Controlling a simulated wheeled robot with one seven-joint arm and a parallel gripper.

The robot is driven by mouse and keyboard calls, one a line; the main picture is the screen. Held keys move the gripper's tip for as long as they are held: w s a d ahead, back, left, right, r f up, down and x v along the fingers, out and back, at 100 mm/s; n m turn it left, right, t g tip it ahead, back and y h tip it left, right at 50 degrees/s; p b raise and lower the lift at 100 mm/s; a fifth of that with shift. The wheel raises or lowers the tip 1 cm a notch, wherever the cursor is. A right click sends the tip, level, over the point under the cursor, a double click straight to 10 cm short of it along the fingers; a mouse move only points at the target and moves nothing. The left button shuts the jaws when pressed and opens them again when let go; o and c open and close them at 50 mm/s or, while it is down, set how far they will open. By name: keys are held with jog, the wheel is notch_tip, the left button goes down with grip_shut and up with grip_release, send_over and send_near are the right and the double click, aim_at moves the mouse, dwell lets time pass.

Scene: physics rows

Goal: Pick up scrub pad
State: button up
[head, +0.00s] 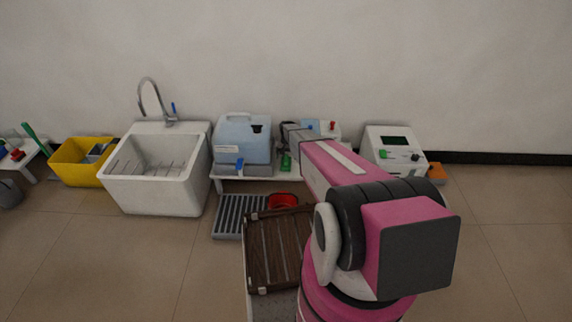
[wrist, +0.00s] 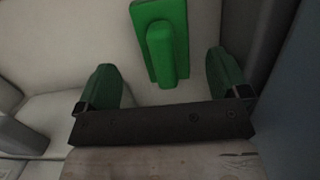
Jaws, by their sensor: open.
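The scrub pad (wrist: 178,14) is a green block with a raised green handle (wrist: 160,55). In the wrist view it lies on a pale surface at the top centre. My gripper (wrist: 162,72) is open, with one green finger at each side of the pad's near end and a gap on both sides. I cannot tell how far above the pad the fingers are. In the head view a small green item (head: 286,162), likely the pad, shows on the low white bench (head: 225,172), below the end of my arm. My arm hides part of the bench there.
A white device (head: 390,150) stands to the right. A white sink (head: 155,170) and a yellow bin (head: 75,165) are at left. A red bowl (head: 283,201) and grey grate (head: 238,214) lie below. A grey-blue wall (wrist: 295,110) is close at right.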

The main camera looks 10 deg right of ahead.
aim_at(286, 157)
jog(key=f, duration=0.4)
jog(key=shift+s+a+f, duration=0.1)
jog(key=shift+s+a, duration=0.1)
jog(key=shift+a, duration=0.05)
jog(key=c, duration=1)
jog(key=shift+r, duration=0.2)
jog(key=shift+r, duration=0.9)
jog(key=shift+s+r, duration=0.25)
jog(key=shift+r, duration=0.95)
jog(key=s+r, duration=0.6)
jog(key=s, duration=0.5)
jog(key=shift+r, duration=0.25)
jog(key=shift+s+a, duration=0.1)
